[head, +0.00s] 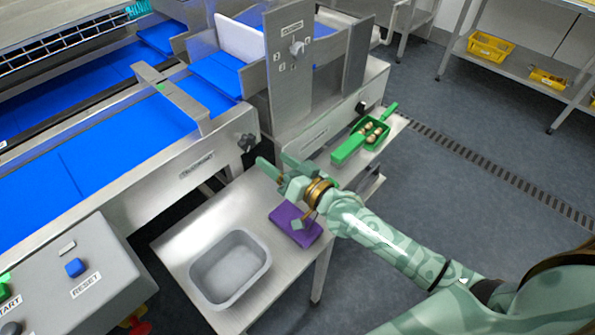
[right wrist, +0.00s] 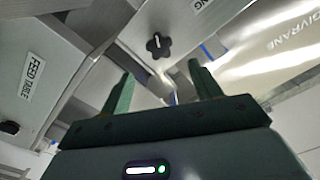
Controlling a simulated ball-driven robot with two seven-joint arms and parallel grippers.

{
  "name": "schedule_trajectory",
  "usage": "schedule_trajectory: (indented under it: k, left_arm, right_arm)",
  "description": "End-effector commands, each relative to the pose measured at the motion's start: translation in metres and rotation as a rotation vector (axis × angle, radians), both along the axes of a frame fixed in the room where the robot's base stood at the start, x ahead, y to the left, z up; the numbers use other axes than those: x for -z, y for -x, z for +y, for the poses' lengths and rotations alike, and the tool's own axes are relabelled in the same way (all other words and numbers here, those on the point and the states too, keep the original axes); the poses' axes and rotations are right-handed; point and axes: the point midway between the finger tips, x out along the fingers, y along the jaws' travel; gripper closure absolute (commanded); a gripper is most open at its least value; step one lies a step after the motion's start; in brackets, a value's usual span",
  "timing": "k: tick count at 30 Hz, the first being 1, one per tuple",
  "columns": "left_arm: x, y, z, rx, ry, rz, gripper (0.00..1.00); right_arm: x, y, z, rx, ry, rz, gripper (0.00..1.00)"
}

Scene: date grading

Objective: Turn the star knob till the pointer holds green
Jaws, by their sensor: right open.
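In the right wrist view the knob appears beyond and between the two fingertips (right wrist: 160,85). I cannot make out a pointer; a small green mark (head: 160,88) shows on the metal bridge over the belt. My left gripper is not in view.
A steel side table under my right arm holds a grey tub (head: 230,268) and a purple cloth-like item (head: 295,225). A green scoop (head: 375,135) with dates lies behind. An upright panel with a dial (head: 297,48) rises beyond the knob. A control box (head: 70,290) is at front left.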

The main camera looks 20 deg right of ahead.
Motion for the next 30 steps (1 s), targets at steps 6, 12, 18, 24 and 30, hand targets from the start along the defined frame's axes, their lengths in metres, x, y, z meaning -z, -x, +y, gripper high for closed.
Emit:
schedule_trajectory:
  k: [6, 12, 18, 24, 30]
  left_arm:
    - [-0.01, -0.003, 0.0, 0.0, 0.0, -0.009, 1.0]
    - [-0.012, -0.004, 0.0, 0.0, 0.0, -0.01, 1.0]
    - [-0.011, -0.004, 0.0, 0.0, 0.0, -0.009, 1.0]
    - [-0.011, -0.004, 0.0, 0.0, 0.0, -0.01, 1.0]
    - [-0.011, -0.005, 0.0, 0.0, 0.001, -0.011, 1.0]
  right_arm:
    - [-0.001, 0.043, -0.018, -0.001, 0.002, 0.001, 0.37]
    - [0.0, 0.058, -0.024, 0.0, 0.0, 0.0, 0.37]
    - [0.001, 0.059, -0.024, 0.0, -0.001, 0.0, 0.37]
    - [0.001, 0.058, -0.024, 0.0, -0.001, 0.0, 0.37]
    - [0.001, 0.058, -0.024, 0.0, -0.001, 0.0, 0.37]
